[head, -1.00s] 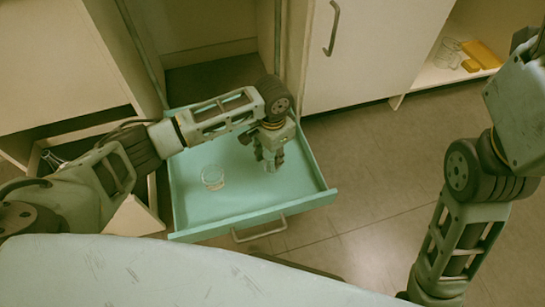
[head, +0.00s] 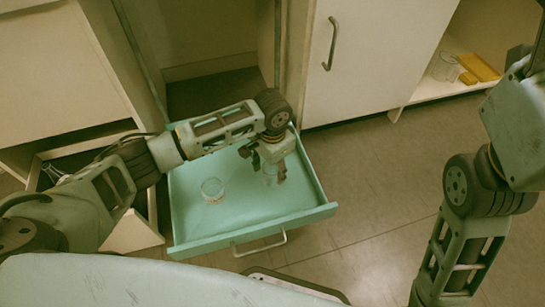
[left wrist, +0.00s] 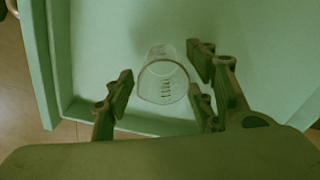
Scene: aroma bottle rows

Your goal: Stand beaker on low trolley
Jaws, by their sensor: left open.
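A clear glass beaker (left wrist: 163,82) with graduation marks stands in the mint-green drawer. In the left wrist view it shows between the fingers of my left gripper (left wrist: 160,98), which is open with a finger on each side. In the head view the same beaker (head: 270,178) is partly hidden under my left gripper (head: 267,171). I cannot tell whether the fingers touch the glass. My right arm is at the right of the head view, but its gripper is out of frame. I cannot make out a low trolley for certain.
The pulled-out drawer (head: 240,232) has raised walls around the beaker. A second clear glass vessel (head: 212,190) stands in it, to the left. A white cabinet door (head: 360,60) is behind. A shelf at upper right holds yellow items (head: 478,67) and glassware (head: 445,68). Floor right of the drawer is clear.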

